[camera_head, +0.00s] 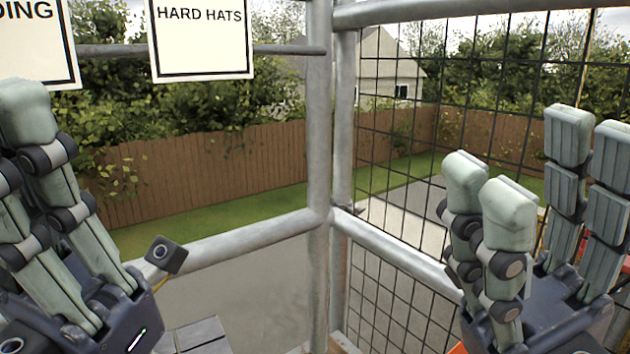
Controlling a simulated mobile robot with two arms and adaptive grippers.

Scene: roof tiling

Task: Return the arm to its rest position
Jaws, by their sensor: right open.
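My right gripper (537,165) is at the right side of the head view, with its pale grey-green fingers pointing up. The finger pairs stand well apart with nothing between them. My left gripper (22,115) is at the left edge, also with fingers up. Part of it is cut off by the picture's edge, so its opening cannot be judged. No object shows in its visible fingers. Both grippers are raised in front of the scaffold rails.
A metal scaffold post (319,120) stands in the middle, with rails (230,240) running to both sides. A wire mesh panel (440,130) fills the right. A "HARD HATS" sign (200,45) hangs upper left. Grey slabs (200,337) lie low near my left gripper.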

